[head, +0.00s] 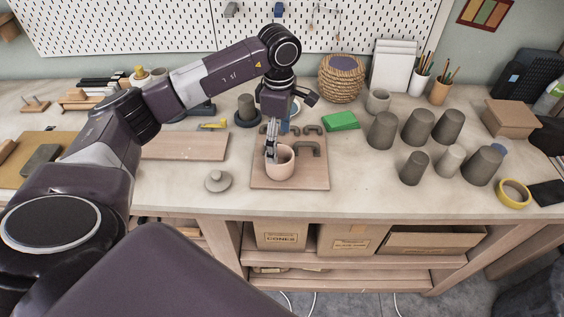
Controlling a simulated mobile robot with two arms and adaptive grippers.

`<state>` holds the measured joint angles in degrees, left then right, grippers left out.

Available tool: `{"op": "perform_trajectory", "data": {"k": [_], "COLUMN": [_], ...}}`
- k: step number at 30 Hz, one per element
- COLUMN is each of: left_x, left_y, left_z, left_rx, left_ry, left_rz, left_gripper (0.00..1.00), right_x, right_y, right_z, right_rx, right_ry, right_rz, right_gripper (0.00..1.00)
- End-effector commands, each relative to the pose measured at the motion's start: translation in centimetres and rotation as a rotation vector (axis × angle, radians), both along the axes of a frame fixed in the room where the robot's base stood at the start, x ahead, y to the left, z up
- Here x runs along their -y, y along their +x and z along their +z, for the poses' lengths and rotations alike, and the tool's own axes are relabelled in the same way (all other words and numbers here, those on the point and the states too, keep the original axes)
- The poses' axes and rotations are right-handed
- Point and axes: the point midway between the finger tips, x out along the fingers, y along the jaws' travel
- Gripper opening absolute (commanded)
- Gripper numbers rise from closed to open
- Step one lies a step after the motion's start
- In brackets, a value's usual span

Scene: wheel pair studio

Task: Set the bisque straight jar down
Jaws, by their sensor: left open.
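The bisque straight jar (284,168) is a pale pink, open-topped pot in the head view. It stands upright on a wooden board (312,181) near the front of the table. My left gripper (272,152) points down at the jar's left rim. Its fingers are open and overlap the rim in the picture; I cannot tell whether they touch it. The fingers partly hide the jar's back left wall. My right gripper is not in view.
A grey lid (218,182) lies to the left. Several grey-brown cups (417,126) and a yellow tape roll (514,193) stand to the right. The table between board and cups is clear.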

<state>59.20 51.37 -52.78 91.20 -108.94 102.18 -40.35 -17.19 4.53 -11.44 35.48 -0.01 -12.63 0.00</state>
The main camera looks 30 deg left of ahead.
Motion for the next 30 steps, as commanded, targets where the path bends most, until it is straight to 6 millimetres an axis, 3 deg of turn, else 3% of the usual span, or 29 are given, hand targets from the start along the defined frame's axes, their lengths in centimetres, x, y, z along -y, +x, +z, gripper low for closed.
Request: {"op": "perform_trajectory", "data": {"k": [8,12,21,30], "left_x": [0.6,0.6,0.6,0.6], "left_y": [-0.5,-0.4,-0.3,-0.3], "left_z": [-3.1,-5.0,-5.7,-5.7], "left_rx": [-0.006,-0.002,0.001,0.001], "left_ry": [-0.002,-0.004,-0.003,-0.004], "left_rz": [0.001,0.001,0.0,0.0], "left_gripper": [0.78,0.78,0.78,0.45], "right_x": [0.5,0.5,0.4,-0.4], "right_y": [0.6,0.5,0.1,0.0], "right_z": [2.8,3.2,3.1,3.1], "right_rx": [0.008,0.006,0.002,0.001], "right_ry": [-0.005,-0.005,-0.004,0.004], "right_rz": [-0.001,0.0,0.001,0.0], "right_gripper": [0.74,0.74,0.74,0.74]}}
